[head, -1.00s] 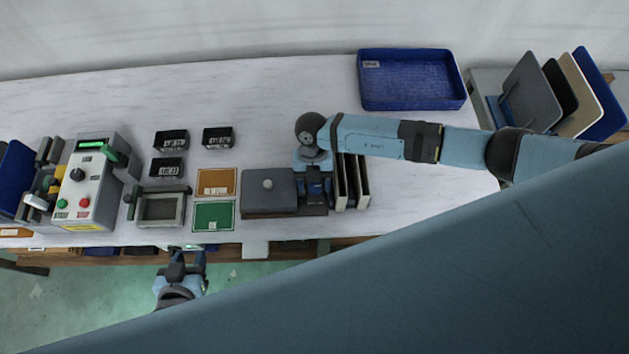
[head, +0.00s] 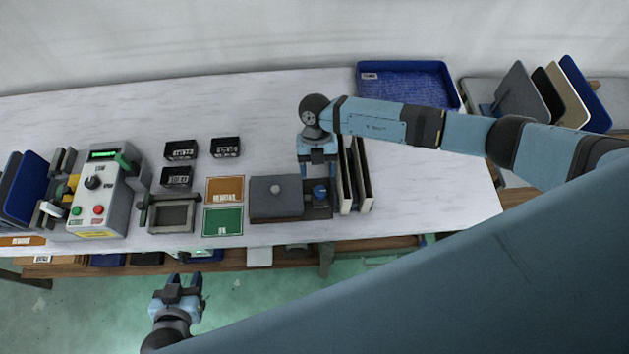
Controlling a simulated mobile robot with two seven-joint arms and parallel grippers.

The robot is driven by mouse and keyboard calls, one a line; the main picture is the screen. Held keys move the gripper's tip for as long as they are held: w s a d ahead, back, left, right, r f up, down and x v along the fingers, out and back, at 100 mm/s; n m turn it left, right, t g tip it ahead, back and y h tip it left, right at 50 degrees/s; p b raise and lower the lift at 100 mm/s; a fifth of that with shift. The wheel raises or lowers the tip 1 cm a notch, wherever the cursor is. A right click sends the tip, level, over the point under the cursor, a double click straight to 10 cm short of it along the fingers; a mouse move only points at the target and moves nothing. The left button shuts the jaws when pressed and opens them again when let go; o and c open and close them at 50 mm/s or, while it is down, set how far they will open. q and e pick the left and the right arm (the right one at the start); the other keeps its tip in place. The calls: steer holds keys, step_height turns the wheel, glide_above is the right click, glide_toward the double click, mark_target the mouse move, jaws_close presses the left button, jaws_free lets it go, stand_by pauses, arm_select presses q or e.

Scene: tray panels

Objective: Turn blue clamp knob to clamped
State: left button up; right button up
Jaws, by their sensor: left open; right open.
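The blue clamp knob (head: 320,191) sits on a dark base (head: 318,211) at the right side of a fixture with a grey plate (head: 276,206). Whether the knob is turned to clamped cannot be told at this size. My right gripper (head: 318,174) is open, just behind and above the knob, fingers pointing toward it. The knob shows below the fingertips and nothing is held. Whether the fingers touch it is unclear. My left gripper (head: 179,281) is open and empty, in front of the table edge over the floor.
Dark and white upright panels (head: 356,180) stand close right of the knob. A control box (head: 98,192) and grey frame (head: 172,216) are at left. Orange (head: 226,185) and green (head: 222,221) cards lie beside the plate. A blue tray (head: 405,72) is at the back right.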

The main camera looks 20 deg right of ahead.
steer(key=shift+w+d+r, duration=0.1)
steer(key=shift+w+r, duration=0.1)
steer(key=shift+r, duration=0.45)
